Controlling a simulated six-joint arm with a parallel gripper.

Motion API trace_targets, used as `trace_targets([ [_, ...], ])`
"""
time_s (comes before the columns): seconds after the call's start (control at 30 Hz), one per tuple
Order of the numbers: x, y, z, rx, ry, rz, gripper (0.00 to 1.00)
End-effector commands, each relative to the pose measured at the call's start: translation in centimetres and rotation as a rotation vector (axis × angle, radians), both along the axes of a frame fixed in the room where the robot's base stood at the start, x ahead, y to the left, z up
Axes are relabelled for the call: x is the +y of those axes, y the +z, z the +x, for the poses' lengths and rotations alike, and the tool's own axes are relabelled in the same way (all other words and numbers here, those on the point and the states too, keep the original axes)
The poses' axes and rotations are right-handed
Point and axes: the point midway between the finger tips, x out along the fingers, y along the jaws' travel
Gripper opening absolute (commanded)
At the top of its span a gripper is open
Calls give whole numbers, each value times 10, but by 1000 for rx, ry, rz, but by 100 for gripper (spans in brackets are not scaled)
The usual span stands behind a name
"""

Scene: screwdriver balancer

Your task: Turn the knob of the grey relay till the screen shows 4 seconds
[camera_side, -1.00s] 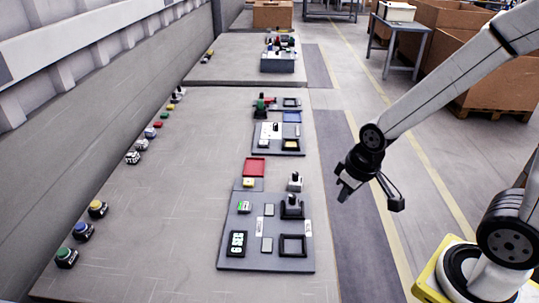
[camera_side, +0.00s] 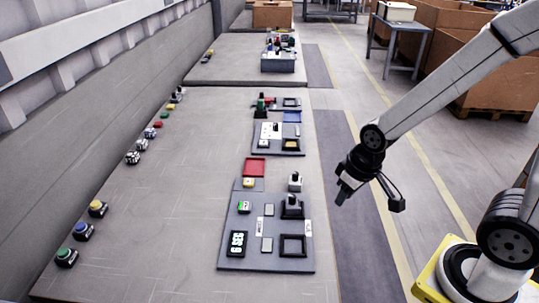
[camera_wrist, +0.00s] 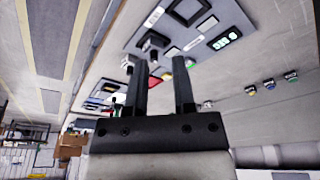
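A grey panel (camera_side: 228,262) lies on the bench, with a small black-framed screen (camera_side: 237,243) at its near left. The screen shows light digits too small to read surely; it also shows in the wrist view (camera_wrist: 226,40). A small grey block with a dark top (camera_side: 292,206) sits in a black square frame on the panel, and a similar block (camera_side: 295,182) stands just beyond it. I cannot tell which is the grey relay or see its knob clearly. My gripper (camera_side: 343,192) hangs right of the panel, touching nothing. In the wrist view its fingers (camera_wrist: 160,75) are apart and empty.
An empty black square frame (camera_side: 292,245) sits on the panel's near right. A red tray (camera_side: 255,167) and another panel (camera_side: 262,150) lie beyond. Yellow, blue and green buttons (camera_side: 83,231) line the bench's left side.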

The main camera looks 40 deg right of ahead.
Motion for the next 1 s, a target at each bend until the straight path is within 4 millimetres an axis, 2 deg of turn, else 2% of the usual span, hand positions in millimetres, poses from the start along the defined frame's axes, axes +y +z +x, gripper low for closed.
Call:
trace_targets([
  [0.03, 0, 0, 2, 1, 1, 0, 51],
  [0.1, -1, 0, 5, 5, 5, -1, 66],
  [0.27, -3, -3, 23, 25, 23, -6, 66],
  [0.57, -11, -17, 82, 93, 91, -22, 66],
  [0.8, -20, -40, 129, 152, 155, -28, 66],
  [1.0, -28, -62, 161, 197, 204, -30, 66],
])
